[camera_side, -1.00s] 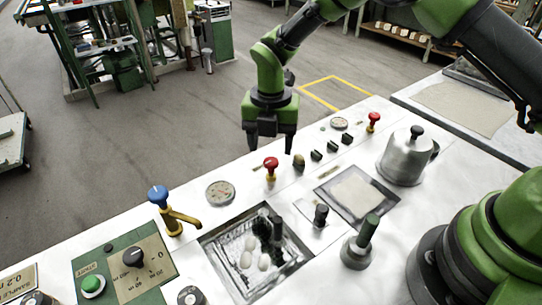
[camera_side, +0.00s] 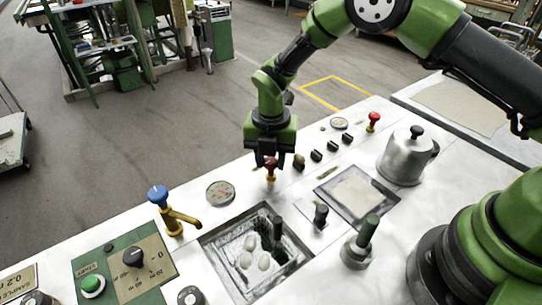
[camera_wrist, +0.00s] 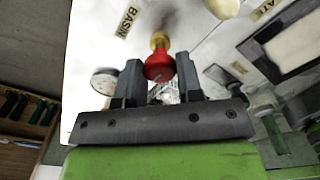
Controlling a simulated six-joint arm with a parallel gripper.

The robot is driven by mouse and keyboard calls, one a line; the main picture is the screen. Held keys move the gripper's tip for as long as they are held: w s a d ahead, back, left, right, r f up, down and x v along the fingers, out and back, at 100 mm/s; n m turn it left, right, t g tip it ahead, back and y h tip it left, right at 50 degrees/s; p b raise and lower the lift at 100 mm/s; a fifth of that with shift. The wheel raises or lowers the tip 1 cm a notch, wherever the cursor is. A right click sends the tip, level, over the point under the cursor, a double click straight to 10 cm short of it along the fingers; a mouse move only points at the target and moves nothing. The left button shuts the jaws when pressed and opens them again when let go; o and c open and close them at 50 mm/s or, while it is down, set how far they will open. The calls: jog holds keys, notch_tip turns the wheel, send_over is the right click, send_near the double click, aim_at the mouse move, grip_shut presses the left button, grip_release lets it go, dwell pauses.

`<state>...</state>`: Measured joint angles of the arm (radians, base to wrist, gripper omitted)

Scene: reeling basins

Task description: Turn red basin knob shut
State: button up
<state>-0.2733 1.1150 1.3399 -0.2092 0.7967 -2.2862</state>
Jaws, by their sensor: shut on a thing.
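The red basin knob (camera_side: 271,162) stands on a brass stem at the white panel's far edge. My gripper (camera_side: 270,160) is over it from above, its fingers one on each side and shut on it. In the wrist view the red knob (camera_wrist: 158,66) shows between the two dark fingers of my gripper (camera_wrist: 160,82), beside a label reading BASIN (camera_wrist: 128,22). The fingers partly hide the knob in the side view. The sunken basin (camera_side: 207,240) in front holds several pale cocoons (camera_side: 250,243) and a dark upright piece.
A blue-topped brass tap (camera_side: 160,196) and a round gauge (camera_side: 220,192) stand to the left. Several black knobs (camera_side: 331,146), a second red knob (camera_side: 373,119) and a metal pot (camera_side: 404,158) stand to the right. Air above the basin is free.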

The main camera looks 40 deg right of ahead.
jog(key=m, duration=0.4)
jog(key=shift+m, duration=0.3)
jog(key=m, duration=0.9)
jog(key=shift+m, duration=2.2)
jog(key=o, duration=0.9)
